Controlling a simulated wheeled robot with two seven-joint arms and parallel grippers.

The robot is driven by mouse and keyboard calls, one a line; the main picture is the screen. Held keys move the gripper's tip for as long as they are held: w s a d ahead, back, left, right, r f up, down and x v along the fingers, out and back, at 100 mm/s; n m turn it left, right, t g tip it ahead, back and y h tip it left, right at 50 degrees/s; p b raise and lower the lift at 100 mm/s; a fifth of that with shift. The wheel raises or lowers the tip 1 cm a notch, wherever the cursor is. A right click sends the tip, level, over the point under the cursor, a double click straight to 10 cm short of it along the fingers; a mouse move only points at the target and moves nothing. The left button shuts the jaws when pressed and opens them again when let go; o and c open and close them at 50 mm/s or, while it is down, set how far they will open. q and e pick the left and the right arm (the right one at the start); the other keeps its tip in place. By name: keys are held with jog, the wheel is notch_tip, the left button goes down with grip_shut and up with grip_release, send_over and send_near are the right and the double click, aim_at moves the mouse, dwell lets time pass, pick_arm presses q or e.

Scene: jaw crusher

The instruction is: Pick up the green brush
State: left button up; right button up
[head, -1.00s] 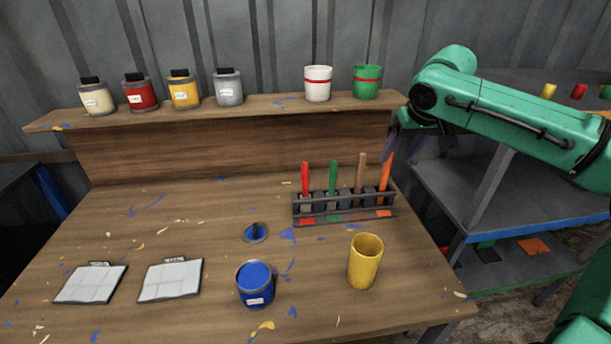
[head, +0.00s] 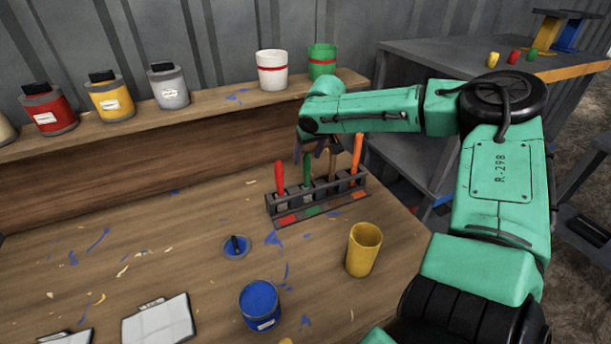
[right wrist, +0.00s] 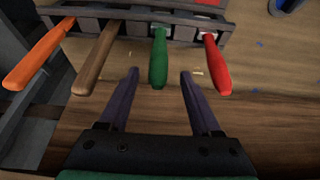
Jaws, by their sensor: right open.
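The green brush (head: 307,170) stands upright in a dark brush rack (head: 318,200) on the wooden table, between a red brush (head: 280,177) and a brown-handled brush (head: 332,165). In the right wrist view the green handle (right wrist: 159,62) points toward my right gripper (right wrist: 159,75). The gripper is open and empty. Its two fingers lie on either side of the green handle's end, with gaps on both sides. In the head view the right gripper (head: 315,145) is just behind the rack, partly hidden by the brush handles. My left gripper is not in view.
An orange brush (head: 356,155) stands at the rack's right end. A yellow cup (head: 363,250) and an open blue paint can (head: 259,306) stand in front. White (head: 272,71) and green (head: 322,62) pots stand on the raised shelf behind.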

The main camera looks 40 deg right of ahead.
aim_at(307, 179)
jog(key=shift+x, duration=1.35)
jog(key=shift+s+d, duration=0.1)
grip_shut()
jog(key=shift+r, duration=0.2)
